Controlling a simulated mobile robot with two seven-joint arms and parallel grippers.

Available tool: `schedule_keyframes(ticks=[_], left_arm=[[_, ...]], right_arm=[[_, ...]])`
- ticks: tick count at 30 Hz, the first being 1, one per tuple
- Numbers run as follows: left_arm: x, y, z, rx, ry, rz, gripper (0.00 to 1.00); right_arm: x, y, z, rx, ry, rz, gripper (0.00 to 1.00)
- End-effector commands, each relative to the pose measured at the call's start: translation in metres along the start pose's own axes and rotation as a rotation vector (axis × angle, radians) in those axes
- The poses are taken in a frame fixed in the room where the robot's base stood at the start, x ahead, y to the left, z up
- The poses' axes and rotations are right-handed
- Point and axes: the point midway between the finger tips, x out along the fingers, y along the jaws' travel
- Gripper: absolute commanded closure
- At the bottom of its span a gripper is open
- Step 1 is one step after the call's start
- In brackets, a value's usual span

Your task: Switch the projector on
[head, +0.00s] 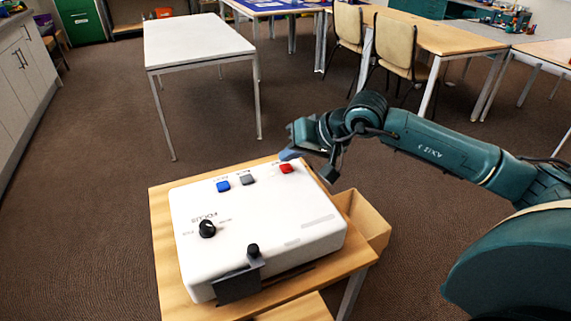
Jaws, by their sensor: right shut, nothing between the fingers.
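The projector (265,210) is a white box on a small wooden table. Along its far edge are a blue button (223,186), a grey button (247,180) and a red button (286,168). Their small labels are too small to read. A black knob (207,229) sits by the word FOCUS, and a smaller black knob (253,250) is at the near edge above a dark plate. My right gripper (290,155) is shut and empty, its tips just beyond the red button; I cannot tell whether they touch the projector. My left gripper is not in view.
The wooden table (165,262) carries the projector, with a light brown box (366,222) at its right side. A white table (195,40) stands behind on the left. Chairs (396,45) and desks are at the back right. Brown carpet between them is clear.

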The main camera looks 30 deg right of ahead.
Motion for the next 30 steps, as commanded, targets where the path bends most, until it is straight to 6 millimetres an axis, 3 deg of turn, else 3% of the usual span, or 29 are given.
schedule_keyframes(ticks=[8, 24, 30], left_arm=[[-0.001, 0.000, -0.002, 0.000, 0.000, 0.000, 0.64], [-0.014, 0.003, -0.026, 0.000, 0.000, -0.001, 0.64], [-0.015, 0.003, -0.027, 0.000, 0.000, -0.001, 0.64]], right_arm=[[-0.003, -0.002, -0.002, 0.000, 0.001, 0.000, 1.00], [-0.040, -0.029, -0.029, -0.001, 0.002, -0.001, 1.00], [-0.042, -0.031, -0.030, 0.000, 0.000, 0.000, 1.00]])
